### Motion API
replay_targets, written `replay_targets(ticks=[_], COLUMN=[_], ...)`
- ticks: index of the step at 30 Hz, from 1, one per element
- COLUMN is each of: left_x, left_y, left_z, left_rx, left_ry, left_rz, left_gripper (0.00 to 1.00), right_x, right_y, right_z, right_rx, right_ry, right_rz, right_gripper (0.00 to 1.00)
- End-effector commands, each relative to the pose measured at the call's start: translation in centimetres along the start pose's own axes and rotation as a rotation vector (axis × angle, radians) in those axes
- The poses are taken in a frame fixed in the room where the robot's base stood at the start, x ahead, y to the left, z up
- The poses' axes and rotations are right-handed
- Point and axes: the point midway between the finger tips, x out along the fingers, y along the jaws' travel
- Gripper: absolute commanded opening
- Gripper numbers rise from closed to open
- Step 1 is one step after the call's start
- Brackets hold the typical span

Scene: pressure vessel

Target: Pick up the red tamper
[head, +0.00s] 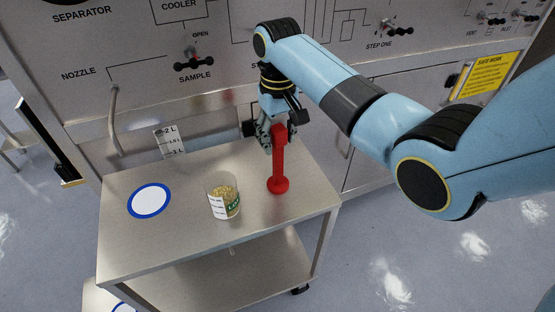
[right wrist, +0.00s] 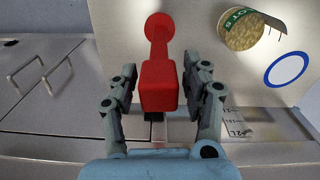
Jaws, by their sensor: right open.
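The red tamper (head: 278,165) stands upright on the metal cart near its right side, with its round base on the cart top. My right gripper (head: 268,135) is at the tamper's top, behind and around its head in the head view. In the right wrist view the tamper's block-shaped head (right wrist: 158,86) lies between the two fingers of the right gripper (right wrist: 162,85). The fingers are open, with a gap visible on each side of the head. My left gripper is not in view.
A clear cup of grain with a green label (head: 223,197) stands left of the tamper. A blue-ringed white disc (head: 149,201) lies further left on the cart (head: 265,222).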

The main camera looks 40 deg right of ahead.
Motion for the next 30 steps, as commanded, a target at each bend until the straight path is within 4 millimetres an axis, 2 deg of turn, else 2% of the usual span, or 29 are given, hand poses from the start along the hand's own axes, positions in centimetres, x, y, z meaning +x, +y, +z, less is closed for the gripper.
replay_targets(ticks=[9, 17, 28, 30], left_x=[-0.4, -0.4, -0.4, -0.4], left_y=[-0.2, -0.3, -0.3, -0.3], left_z=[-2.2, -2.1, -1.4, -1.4], left_rx=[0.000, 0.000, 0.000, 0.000], left_ry=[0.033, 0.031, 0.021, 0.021], left_rz=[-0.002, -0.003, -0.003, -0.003], left_gripper=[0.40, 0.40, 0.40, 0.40], right_x=[4.5, 4.9, 4.9, 4.9], right_y=[0.1, 0.1, 0.1, 0.1], right_z=[0.0, -0.1, -0.1, -0.1], right_rx=[0.000, -0.001, 0.000, 0.000], right_ry=[-0.003, 0.000, 0.000, 0.000], right_rz=[-0.001, 0.000, 0.000, 0.000], right_gripper=[0.48, 0.48, 0.02, 0.00])
